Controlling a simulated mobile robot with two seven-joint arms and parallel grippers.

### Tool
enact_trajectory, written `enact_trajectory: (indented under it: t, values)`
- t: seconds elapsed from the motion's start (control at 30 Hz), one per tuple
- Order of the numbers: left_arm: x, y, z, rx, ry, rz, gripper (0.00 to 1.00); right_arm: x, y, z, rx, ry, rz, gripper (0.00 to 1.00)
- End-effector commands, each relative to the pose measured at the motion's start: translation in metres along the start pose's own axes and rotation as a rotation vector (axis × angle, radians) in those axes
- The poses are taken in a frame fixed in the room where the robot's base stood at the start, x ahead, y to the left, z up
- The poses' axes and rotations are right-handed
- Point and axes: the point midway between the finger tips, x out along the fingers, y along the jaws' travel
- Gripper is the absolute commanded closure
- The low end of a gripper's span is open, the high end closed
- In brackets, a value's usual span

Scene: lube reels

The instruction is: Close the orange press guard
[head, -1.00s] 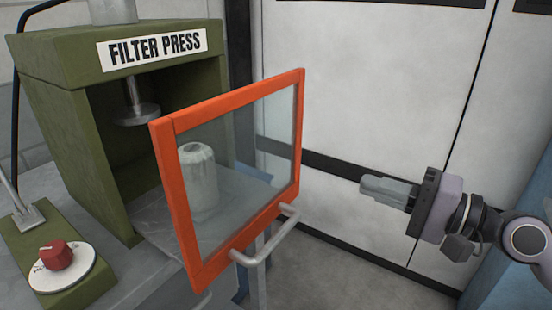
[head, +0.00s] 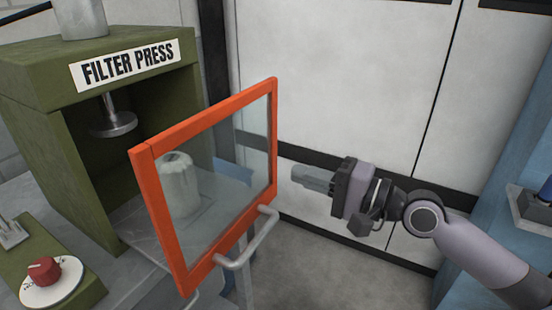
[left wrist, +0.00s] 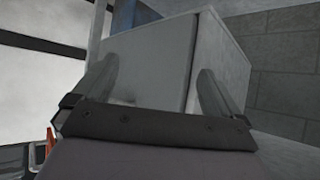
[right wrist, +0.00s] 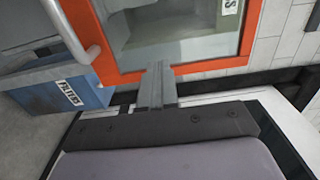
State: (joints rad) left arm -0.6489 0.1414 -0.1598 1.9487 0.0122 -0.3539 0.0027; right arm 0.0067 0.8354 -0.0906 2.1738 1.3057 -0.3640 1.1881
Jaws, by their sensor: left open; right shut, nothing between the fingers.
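The orange press guard (head: 203,270) is a framed clear panel that stands swung open in front of the green filter press (head: 90,165). A grey handle (head: 255,240) sticks out from its lower edge. A pale cylinder (head: 180,183) shows through the panel. My right gripper (head: 297,177) is shut and empty, to the right of the guard and apart from it in the head view. In the right wrist view the guard's orange frame (right wrist: 200,68) lies just beyond the fingertips (right wrist: 157,68). My left gripper (left wrist: 160,85) is open, and a grey box-like cabinet shows beyond its fingers.
A red knob (head: 43,270) on a white dial sits on the green control panel at lower left. Blue bins (right wrist: 60,90) show in the right wrist view. A blue unit (head: 510,240) stands at far right. Pale wall panels lie behind; floor between is clear.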

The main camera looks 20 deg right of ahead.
Motion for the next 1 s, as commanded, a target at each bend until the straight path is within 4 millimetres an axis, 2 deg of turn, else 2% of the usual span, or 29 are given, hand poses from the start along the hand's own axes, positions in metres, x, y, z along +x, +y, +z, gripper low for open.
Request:
enact_trajectory:
  t: [0.2,0.43,0.63,1.0]
  values:
    - [-0.007,0.0,-0.01,-0.002,0.0,-0.001,0.01,0.03,-0.003,-0.001,0.003,0.001,-0.003,1.0]
    - [-0.011,0.0,-0.014,-0.003,0.0,-0.001,0.01,0.055,-0.002,0.0,0.002,0.0,-0.002,1.0]
    - [-0.011,0.0,-0.015,-0.003,0.0,-0.001,0.01,0.063,0.0,0.0,0.0,0.0,0.0,1.0]
    - [-0.011,0.0,-0.015,-0.003,0.0,-0.001,0.01,0.063,0.001,-0.001,0.0,0.001,0.001,1.0]
